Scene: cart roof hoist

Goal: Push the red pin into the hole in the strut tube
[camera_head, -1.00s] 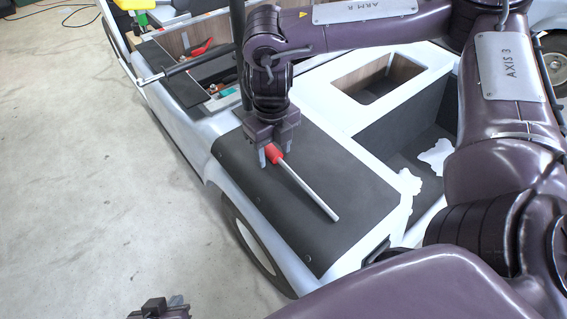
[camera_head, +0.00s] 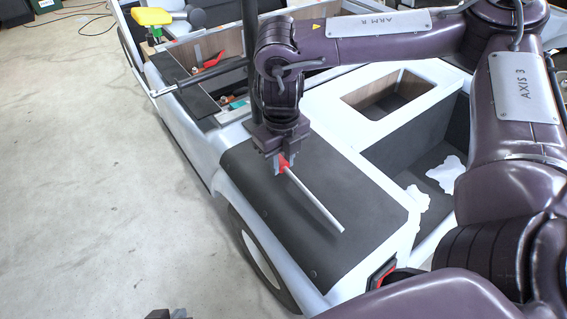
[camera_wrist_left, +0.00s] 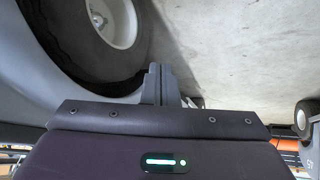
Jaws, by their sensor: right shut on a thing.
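The red pin has a red head (camera_head: 284,166) and a long silver shaft (camera_head: 318,204). My right gripper (camera_head: 280,162) is shut on the red head above the cart's dark rear panel. The shaft slants down to the right in the picture. A dark upright tube (camera_head: 249,60) stands behind the right wrist, and a dark slanting tube (camera_head: 205,75) with a silver end lies left of it. I cannot tell which is the strut tube, and no hole shows. My left gripper (camera_head: 168,314) is at the bottom edge; its fingers appear together and empty in the left wrist view (camera_wrist_left: 161,84).
The white cart body (camera_head: 385,130) has an open bay (camera_head: 385,95) and a dark rear panel (camera_head: 250,180). A wheel (camera_head: 258,250) is below its left side, also near my left fingers in the wrist view (camera_wrist_left: 110,22). Concrete floor at left is clear.

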